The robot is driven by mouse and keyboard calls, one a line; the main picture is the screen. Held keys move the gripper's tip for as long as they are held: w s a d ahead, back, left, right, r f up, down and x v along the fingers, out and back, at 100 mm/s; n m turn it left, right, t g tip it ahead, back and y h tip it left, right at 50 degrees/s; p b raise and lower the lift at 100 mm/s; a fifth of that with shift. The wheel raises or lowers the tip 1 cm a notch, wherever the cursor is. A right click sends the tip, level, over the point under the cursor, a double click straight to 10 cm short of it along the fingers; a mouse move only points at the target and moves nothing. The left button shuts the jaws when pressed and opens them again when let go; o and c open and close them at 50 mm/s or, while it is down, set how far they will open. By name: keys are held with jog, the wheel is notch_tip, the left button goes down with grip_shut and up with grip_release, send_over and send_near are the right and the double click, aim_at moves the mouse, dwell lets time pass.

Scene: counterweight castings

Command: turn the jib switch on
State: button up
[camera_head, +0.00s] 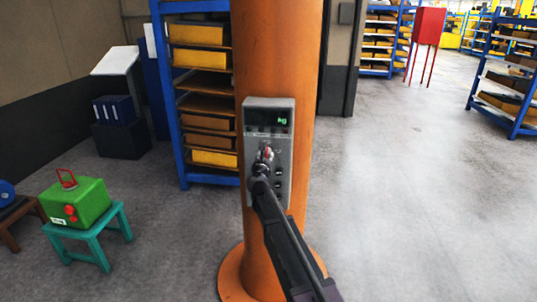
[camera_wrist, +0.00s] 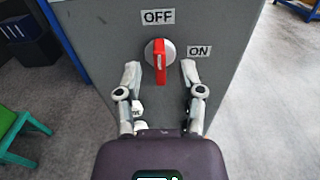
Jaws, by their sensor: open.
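The jib switch (camera_wrist: 159,61) is a round grey knob with a red handle on a grey panel. Its red handle stands upright, in line with the OFF label (camera_wrist: 158,16) above it. In the head view the grey control box (camera_head: 284,125) is fixed to an orange column (camera_head: 307,60), and my gripper (camera_head: 262,160) partly covers the switch.
A green box (camera_head: 88,203) with a red handle sits on a teal stool (camera_head: 108,232) at the left. A blue shelf rack (camera_head: 182,165) stands behind the column. A red cabinet (camera_head: 429,26) is further back. The grey floor to the right is clear.

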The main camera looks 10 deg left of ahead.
jog(key=shift+w, duration=1.05)
